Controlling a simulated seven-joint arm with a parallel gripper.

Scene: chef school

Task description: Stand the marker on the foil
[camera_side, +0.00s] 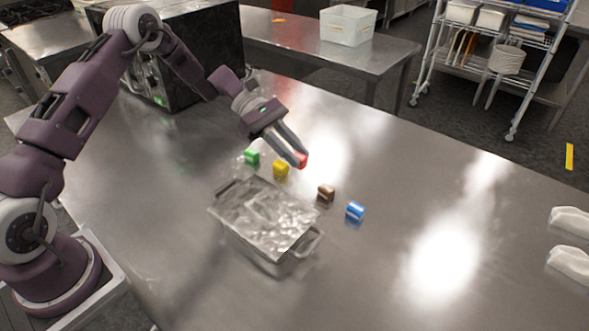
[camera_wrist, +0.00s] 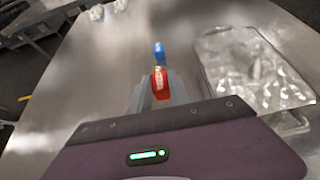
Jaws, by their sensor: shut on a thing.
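My gripper (camera_side: 298,157) is shut on a small red marker (camera_side: 302,160) and holds it above the steel table, behind the foil tray. In the wrist view the red marker (camera_wrist: 160,82) sits between the fingertips (camera_wrist: 158,92). The crinkled foil (camera_side: 265,212) covers a metal pan with side handles; in the wrist view the foil (camera_wrist: 245,68) lies to the right of my gripper, clear of the marker. How far the marker is above the table is hard to tell.
Folded white cloths (camera_side: 570,264) lie at the right. A dark box-shaped appliance (camera_side: 190,60) stands at back left. The table's right middle is clear.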

